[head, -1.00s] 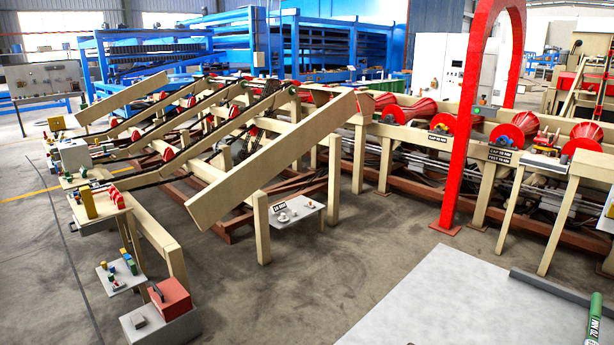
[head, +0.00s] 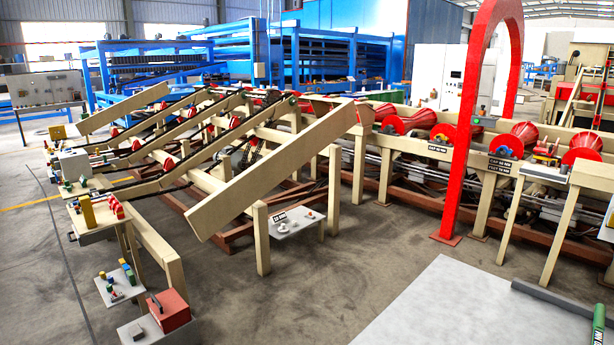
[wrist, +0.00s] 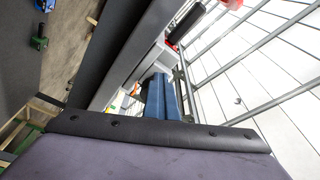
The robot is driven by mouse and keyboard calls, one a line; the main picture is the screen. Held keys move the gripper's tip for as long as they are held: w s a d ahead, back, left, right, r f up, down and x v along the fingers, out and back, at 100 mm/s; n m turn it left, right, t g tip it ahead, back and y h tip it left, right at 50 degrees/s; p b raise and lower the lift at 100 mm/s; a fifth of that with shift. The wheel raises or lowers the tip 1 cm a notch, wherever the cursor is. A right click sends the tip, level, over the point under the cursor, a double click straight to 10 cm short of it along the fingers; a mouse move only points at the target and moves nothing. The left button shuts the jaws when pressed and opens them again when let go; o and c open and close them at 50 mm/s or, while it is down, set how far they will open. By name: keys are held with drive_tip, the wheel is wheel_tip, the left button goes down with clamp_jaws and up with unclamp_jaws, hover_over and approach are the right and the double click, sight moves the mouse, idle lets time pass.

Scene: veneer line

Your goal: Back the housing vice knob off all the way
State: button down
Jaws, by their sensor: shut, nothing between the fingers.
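I cannot pick out the housing vice or its knob for certain in either view. A small bench (head: 546,173) at the right of the head view carries red and yellow fittings (head: 545,153), too small to make out. My gripper (wrist: 160,78) shows in the wrist view as two blue fingers side by side, shut and empty, beyond a dark bolted edge. No vice or knob shows at the fingertips. My gripper is not visible in the head view.
A red arch (head: 466,150) stands before the roller line. A sloping beige beam (head: 275,170) crosses the middle. Small stands hold a red box (head: 170,310) and coloured blocks (head: 122,272) at lower left. A green cylinder (head: 599,326) lies at lower right. Open floor (head: 320,290) lies between.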

drive_tip(key=shift+s+d+f, duration=0.3)
drive_tip(key=shift+f, duration=0.15)
drive_tip(key=shift+s+d+f, duration=0.25)
drive_tip(key=shift+f, duration=0.2)
idle(0.4)
drive_tip(key=shift+w+a+f+b, duration=0.15)
drive_tip(key=shift+f+b, duration=0.1)
drive_tip(key=shift+b, duration=0.25)
drive_tip(key=shift+w+a, duration=0.1)
drive_tip(key=shift+a, duration=0.05)
drive_tip(key=shift+s+d+r+v, duration=0.1)
drive_tip(key=shift+s+v, duration=0.1)
drive_tip(key=shift+v, duration=0.75)
drive_tip(key=shift+s+d+r+v, duration=0.1)
drive_tip(key=shift+s+r+v, duration=0.05)
drive_tip(key=shift+v, duration=0.8)
drive_tip(key=shift+s+d+r+v, duration=0.1)
drive_tip(key=shift+s+v, duration=0.1)
drive_tip(key=shift+v, duration=0.8)
drive_tip(key=w+d+r, duration=0.2)
drive_tip(key=w+d, duration=0.1)
drive_tip(key=w, duration=0.2)
drive_tip(key=shift+d+r+b, duration=0.25)
drive_tip(key=shift+r+b, duration=0.1)
